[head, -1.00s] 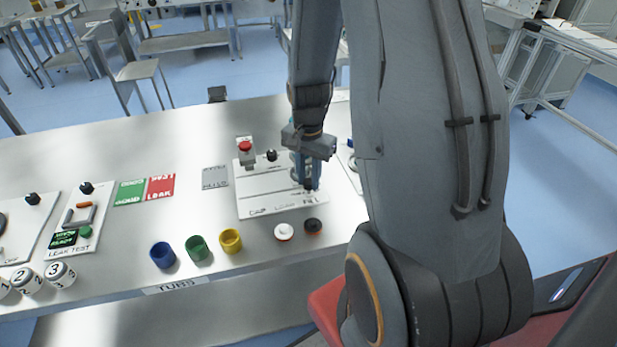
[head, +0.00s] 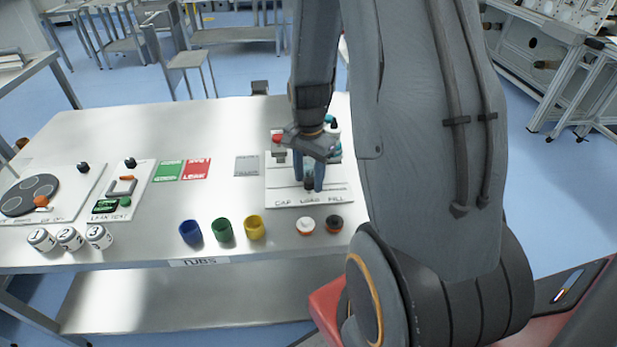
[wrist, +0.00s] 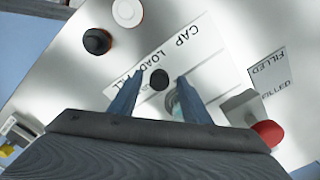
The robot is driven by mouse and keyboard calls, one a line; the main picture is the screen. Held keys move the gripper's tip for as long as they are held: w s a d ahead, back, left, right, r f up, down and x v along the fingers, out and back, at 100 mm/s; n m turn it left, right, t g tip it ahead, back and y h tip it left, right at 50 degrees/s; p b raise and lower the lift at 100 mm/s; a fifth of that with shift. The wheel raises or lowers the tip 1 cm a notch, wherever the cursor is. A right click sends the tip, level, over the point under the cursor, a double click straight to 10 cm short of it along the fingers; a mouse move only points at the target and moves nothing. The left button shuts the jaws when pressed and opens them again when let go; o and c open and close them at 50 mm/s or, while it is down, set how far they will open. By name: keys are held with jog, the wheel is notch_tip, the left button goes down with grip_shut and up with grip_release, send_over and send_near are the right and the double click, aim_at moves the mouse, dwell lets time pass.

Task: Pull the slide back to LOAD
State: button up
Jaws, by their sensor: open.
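The white slide board (head: 290,194) lies on the steel table, lettered CAP, LOAD, FILL along its near edge. The slide's dark knob (head: 309,183) stands opposite LOAD. My gripper (head: 311,187) points down over the board with its fingers around the knob. In the wrist view the knob (wrist: 159,79) sits between the two fingers (wrist: 158,97), with a gap on each side. The gripper is open. A grey-and-teal round thing (wrist: 177,107) beside the right finger is partly hidden. My gripper covers part of the slide in the head view.
A white cap (head: 306,224) and a dark cap (head: 334,222) lie in front of the board. Blue (head: 190,232), green (head: 222,229) and yellow (head: 255,227) tubs stand to their left. A red button (wrist: 267,133) rises at the board's back left.

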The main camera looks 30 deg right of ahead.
jog(key=shift+r+b, duration=0.75)
jog(key=shift+r, duration=3.15)
jog(key=s+a+r+n, duration=0.1)
jog(key=s+a+n, duration=0.3)
jog(key=a+n, duration=0.2)
jog(key=s+a+r+n+t, duration=0.1)
jog(key=s+a+r+n, duration=0.1)
jog(key=s+a+n, duration=0.2)
jog(key=a+n, duration=0.3)
jog(key=n, duration=0.1)
jog(key=shift+s, duration=0.35)
